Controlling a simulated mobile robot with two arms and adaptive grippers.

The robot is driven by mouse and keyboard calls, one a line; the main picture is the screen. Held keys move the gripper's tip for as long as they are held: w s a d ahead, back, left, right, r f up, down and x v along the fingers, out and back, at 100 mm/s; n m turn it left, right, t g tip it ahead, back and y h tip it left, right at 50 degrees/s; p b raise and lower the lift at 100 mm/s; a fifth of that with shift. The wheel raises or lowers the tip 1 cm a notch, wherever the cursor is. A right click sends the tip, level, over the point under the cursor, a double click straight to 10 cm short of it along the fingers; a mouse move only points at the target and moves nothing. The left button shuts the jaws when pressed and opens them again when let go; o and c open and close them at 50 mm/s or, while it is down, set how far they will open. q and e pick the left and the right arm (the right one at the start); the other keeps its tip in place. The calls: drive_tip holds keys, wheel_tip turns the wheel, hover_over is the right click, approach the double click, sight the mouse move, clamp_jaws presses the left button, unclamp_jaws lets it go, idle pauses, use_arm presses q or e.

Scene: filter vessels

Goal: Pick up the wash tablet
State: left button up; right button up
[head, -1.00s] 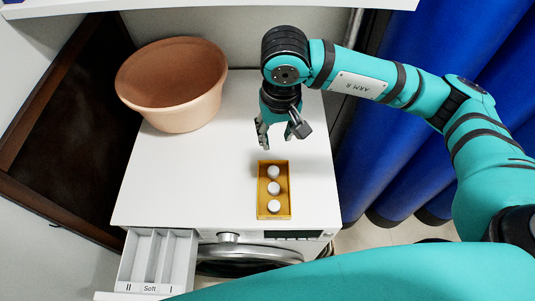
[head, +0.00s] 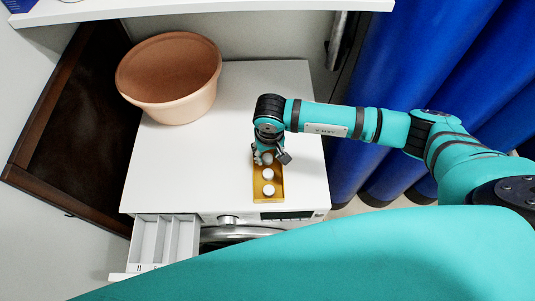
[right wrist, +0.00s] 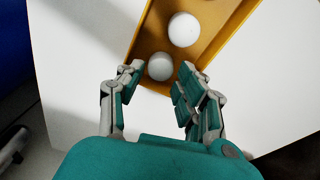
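Three round white wash tablets lie in a row in a yellow tray (head: 259,198) on top of the white washing machine. The far tablet (head: 267,158) is partly hidden by my right gripper (head: 262,157). The middle tablet (head: 268,174) and near tablet (head: 268,190) are in plain view. In the right wrist view, my right gripper (right wrist: 160,73) is open, its fingertips on either side of the far tablet (right wrist: 160,66), with gaps visible. The middle tablet (right wrist: 183,29) lies just beyond it. My left gripper is not in view.
A terracotta-coloured tub (head: 170,80) stands at the back left of the washing machine top (head: 190,165). The detergent drawer (head: 163,242) is pulled out at the front left. A blue curtain (head: 390,90) hangs at the right. A white shelf (head: 210,8) crosses above.

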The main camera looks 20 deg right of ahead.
sight(267, 159)
drive_tip(key=shift+f, duration=0.6)
drive_tip(key=shift+w+f, duration=0.1)
drive_tip(key=shift+f, duration=0.4)
drive_tip(key=c, duration=0.6)
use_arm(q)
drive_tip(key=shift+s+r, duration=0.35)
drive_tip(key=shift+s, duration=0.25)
use_arm(e)
drive_tip(key=shift+c, duration=0.2)
